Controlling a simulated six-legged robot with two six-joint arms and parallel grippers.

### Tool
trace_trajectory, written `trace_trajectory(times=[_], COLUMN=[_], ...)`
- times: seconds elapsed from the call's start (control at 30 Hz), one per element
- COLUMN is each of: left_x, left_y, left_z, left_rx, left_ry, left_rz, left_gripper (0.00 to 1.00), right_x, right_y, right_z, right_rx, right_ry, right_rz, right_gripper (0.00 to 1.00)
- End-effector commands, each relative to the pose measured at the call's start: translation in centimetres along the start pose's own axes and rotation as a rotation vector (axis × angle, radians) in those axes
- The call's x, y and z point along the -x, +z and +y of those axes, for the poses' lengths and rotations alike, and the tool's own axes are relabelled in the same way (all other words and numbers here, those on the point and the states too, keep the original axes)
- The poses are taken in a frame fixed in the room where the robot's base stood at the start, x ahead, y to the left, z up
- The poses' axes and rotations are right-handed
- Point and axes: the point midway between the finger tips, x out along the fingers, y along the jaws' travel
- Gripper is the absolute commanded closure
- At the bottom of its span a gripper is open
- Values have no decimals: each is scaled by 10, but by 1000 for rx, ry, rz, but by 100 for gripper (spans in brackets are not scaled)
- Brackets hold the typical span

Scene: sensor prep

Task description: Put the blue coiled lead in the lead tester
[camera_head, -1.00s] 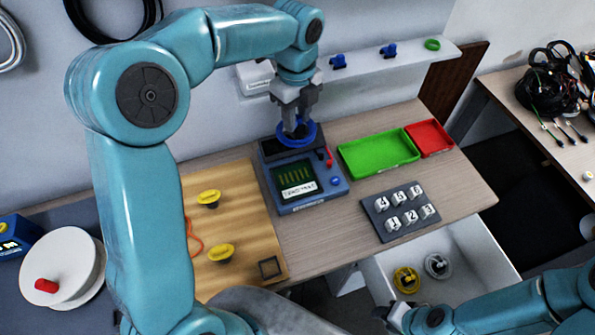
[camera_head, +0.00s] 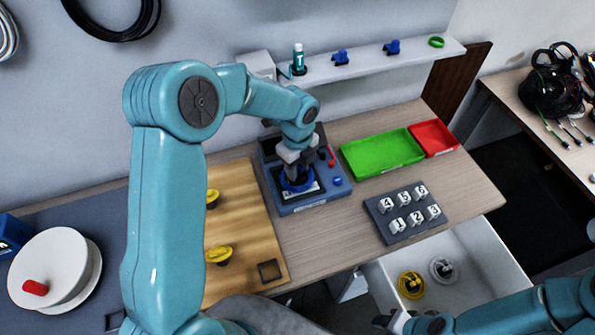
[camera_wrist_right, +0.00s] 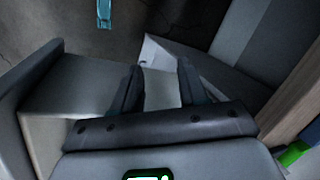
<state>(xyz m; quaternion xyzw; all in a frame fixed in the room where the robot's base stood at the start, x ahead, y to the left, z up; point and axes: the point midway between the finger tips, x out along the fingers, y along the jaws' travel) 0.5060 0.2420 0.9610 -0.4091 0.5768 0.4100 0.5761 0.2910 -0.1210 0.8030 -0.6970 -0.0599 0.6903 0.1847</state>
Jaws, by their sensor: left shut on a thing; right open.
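The blue coiled lead (camera_head: 297,187) is in my left gripper (camera_head: 297,176), which is shut on it in the head view. The lead is over the front part of the lead tester (camera_head: 328,196), a blue-grey box with a dark recess at its back and red and blue parts on its right. The lead and gripper hide most of the tester's screen. I cannot tell whether the lead touches the tester. My right gripper (camera_wrist_right: 160,82) is open and empty in the right wrist view, near the open drawer, away from the tester.
A green tray (camera_head: 382,153) and a red tray (camera_head: 434,138) lie right of the tester. A numbered rack (camera_head: 378,220) stands in front of them. The white drawer (camera_head: 490,238) holds a yellow and a grey coil. A wooden board (camera_head: 240,235) lies to the left.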

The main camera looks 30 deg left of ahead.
Motion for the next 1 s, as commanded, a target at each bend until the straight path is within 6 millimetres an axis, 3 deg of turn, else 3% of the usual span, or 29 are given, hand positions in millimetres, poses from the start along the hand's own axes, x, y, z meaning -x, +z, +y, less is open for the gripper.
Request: trace_trajectory(times=[0.37, 0.4, 0.47, 0.77, 0.87, 1.0], left_x=[-7, -6, -6, -4, 8, 40], left_y=[0, 0, 0, 0, 0, 0], left_z=[0, 0, 0, 0, 0, 0], left_rx=[0, 0, 0, 0, 0, 0], left_ry=[0, 0, 0, -1, -2, -2], left_rz=[-1, -1, -1, -1, -1, -1], left_gripper=[100, 60, 41, 41, 41, 41], right_x=[-5, -5, -4, -3, 6, 29], right_y=[0, 0, 0, 0, 0, 0], right_z=[2, 2, 2, 1, -2, -11], right_rx=[0, 0, 0, 0, 0, 0], right_ry=[0, 0, 0, 0, 0, 0], right_rz=[1, 1, 1, 1, 0, 1], right_gripper=[57, 57, 57, 57, 57, 57])
